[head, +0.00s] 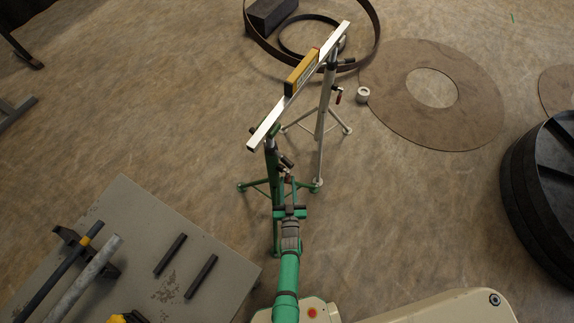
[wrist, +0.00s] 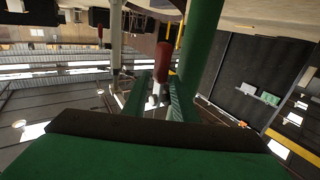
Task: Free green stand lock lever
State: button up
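The green stand (head: 270,175) stands upright just ahead of my arm, with one end of a pale straight bar (head: 270,122) on its top. In the wrist view its green post (wrist: 204,40) rises right of centre. The lock lever, with a dark red handle (wrist: 163,62), shows beside the post, between my fingers in the picture. My gripper (wrist: 158,88) is open, its two green fingers apart to the left and right of the lever; contact cannot be told. In the head view my gripper (head: 289,185) is close to the stand's collar, and the lever is hard to make out there.
A grey stand (head: 322,130) carries the bar's far end, with a yellow level (head: 301,73) on the bar. A work table (head: 130,215) with rods is at lower left. A dark reel (head: 540,180) is at right. Open floor lies left of the stands.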

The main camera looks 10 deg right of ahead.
jog(key=w+d, duration=0.1)
jog(key=w, duration=0.6)
jog(key=shift+d, duration=0.2)
jog(key=shift+w, duration=0.1)
grip_shut()
